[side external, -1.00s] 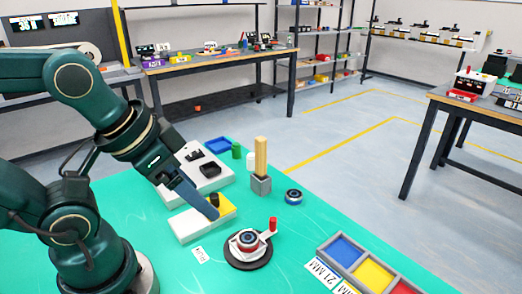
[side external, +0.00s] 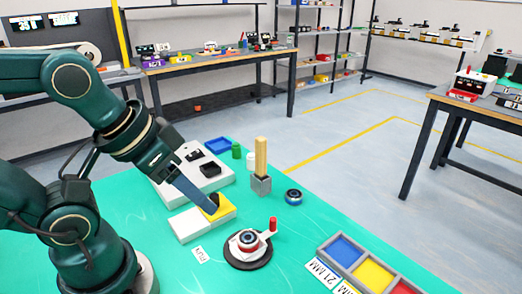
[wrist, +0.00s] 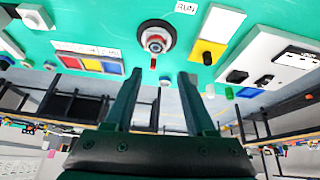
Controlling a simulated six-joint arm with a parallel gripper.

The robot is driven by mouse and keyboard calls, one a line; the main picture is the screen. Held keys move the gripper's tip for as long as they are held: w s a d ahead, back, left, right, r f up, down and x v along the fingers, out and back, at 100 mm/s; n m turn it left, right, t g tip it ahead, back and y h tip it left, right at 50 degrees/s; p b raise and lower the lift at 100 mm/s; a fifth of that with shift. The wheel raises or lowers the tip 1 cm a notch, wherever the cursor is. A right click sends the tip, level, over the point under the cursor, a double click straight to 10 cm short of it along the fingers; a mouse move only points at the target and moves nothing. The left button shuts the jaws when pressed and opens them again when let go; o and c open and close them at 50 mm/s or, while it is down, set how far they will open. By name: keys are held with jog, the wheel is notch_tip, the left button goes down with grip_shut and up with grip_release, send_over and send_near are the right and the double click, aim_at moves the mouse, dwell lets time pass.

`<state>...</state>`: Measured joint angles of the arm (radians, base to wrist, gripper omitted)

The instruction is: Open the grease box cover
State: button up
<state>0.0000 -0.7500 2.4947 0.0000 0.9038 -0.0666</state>
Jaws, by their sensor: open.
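The grease box appears to be the low white block (side external: 188,226) with a yellow section (side external: 222,214) at its far right end and a dark knob (side external: 215,199) on the yellow. In the wrist view the white part (wrist: 222,24), yellow part (wrist: 207,48) and black knob (wrist: 207,58) lie to the right of my fingers. My gripper (side external: 211,211) slants down with its tips by the yellow section in the side view, partly covering it and the knob. In the wrist view my gripper (wrist: 161,77) is open with nothing between its fingers. I cannot tell whether it touches the box.
A round black fixture (side external: 248,252) with a red-knobbed crank stands in front. A white tray with dark parts (side external: 192,182) lies behind the box. A grey block with a wooden post (side external: 261,185) and a blue-and-black ring (side external: 293,197) are to the right. A colored bin tray (side external: 345,250) is front right.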

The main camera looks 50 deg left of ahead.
jog(key=w+a+r+n, duration=0.1)
jog(key=w+n, duration=0.2)
jog(key=n, duration=0.1)
jog(key=n+g, duration=0.6)
jog(key=n, duration=0.3)
send_over(214, 195)
notch_tip(214, 195, down, 8)
jog(key=shift+f, duration=2.75)
grip_shut()
